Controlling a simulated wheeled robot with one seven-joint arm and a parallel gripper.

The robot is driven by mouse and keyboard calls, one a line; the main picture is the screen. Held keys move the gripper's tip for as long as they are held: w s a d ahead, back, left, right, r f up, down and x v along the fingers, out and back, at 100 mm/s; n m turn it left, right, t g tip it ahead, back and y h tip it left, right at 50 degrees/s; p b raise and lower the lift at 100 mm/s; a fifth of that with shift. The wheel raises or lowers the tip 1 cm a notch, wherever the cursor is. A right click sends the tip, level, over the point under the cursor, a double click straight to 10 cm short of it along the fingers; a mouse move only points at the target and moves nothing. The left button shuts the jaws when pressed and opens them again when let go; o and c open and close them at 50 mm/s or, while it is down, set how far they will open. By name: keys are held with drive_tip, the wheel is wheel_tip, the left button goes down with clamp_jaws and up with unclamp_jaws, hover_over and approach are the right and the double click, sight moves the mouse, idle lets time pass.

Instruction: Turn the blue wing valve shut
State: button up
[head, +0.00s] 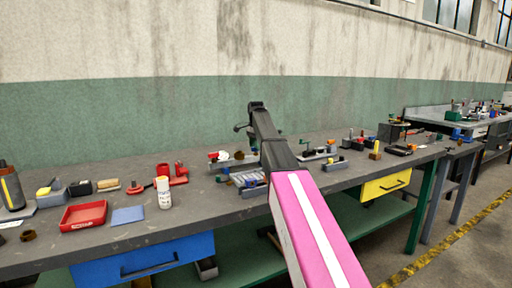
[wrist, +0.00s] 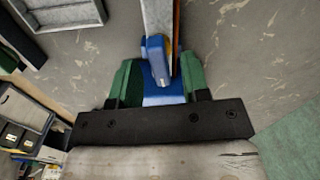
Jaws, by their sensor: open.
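In the wrist view, the blue wing valve (wrist: 156,58) shows as a blue handle on a pale metal bar or pipe. A blue part (wrist: 165,98) lies behind and below it. My gripper (wrist: 160,74) is open, with a green finger on each side of the handle. Gaps show on both sides, and I see no clear contact. In the head view, the dark end of my arm (head: 257,115) is over the back of the bench. I cannot make out the valve there; my arm may hide it.
The grey workbench (head: 225,205) holds a red tray (head: 83,215), a white bottle (head: 164,192) and several small fixtures. Blue (head: 145,262) and yellow (head: 385,184) drawers are under its top. In the wrist view, a grey open box (wrist: 62,14) lies at upper left.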

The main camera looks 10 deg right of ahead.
drive_tip(key=shift+f, duration=0.35)
clamp_jaws()
